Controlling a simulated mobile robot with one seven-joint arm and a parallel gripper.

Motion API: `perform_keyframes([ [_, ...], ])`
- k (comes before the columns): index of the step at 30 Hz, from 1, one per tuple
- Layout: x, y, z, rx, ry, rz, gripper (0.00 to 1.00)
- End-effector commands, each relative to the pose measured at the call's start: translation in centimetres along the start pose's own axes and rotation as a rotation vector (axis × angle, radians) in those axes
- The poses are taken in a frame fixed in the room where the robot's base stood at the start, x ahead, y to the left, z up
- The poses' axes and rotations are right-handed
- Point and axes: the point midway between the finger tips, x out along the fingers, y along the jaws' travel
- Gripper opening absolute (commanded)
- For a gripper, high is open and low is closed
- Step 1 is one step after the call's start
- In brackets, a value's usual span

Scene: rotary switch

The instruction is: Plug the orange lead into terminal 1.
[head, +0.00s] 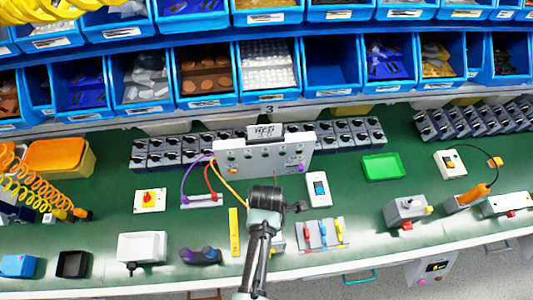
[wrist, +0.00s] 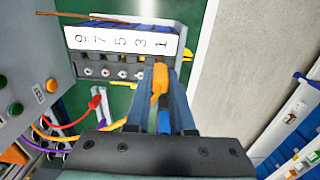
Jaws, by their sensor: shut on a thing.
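My gripper (wrist: 160,80) is shut on the orange lead's plug (wrist: 158,84), with its tip close to the terminal block (wrist: 72,58) under the printed 1. The label strip (wrist: 120,42) reads 9, 7, 5, 3, 1 from left to right. Round terminals show under the other numbers, but terminal 1 is hidden behind the plug and fingers. I cannot tell whether the plug's tip is in it. The orange wire trails left from the plug. In the head view my gripper (head: 264,194) is in front of the grey panel (head: 258,158), and the orange lead (head: 231,192) curves towards it.
A red lead (wrist: 96,103) and a purple lead (wrist: 60,126) hang left of my gripper in the wrist view. The grey panel (wrist: 22,68) with coloured buttons stands at the far left. A blue-and-white switch (head: 319,189) sits right of my gripper on the green bench.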

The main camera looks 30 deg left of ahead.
Motion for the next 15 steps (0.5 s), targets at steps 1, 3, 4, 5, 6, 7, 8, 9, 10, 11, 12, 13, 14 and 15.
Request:
perform_keyframes([
  [1,0.0,0.0,0.0,0.000,0.000,0.000,0.00],
  [3,0.1,0.0,0.0,0.000,0.000,0.000,0.00],
  [4,0.2,0.0,0.0,0.000,0.000,0.000,0.00],
  [5,0.3,0.0,0.0,0.000,0.000,0.000,0.00],
  [6,0.4,0.0,0.0,0.000,0.000,0.000,0.00],
  [7,0.5,0.0,0.0,0.000,0.000,0.000,0.00],
  [8,0.6,0.0,0.0,0.000,0.000,0.000,0.00],
  [9,0.8,0.0,0.0,0.000,0.000,0.000,0.00],
  [10,0.8,0.0,0.0,0.000,0.000,0.000,0.00],
  [11,0.9,0.0,0.0,0.000,0.000,0.000,0.00],
  [12,1.1,0.0,0.0,0.000,0.000,0.000,0.00],
  [13,1.1,0.0,0.0,0.000,0.000,0.000,0.00],
  [14,1.2,0.0,0.0,0.000,0.000,0.000,0.00],
  [15,1.4,0.0,0.0,0.000,0.000,0.000,0.00],
])
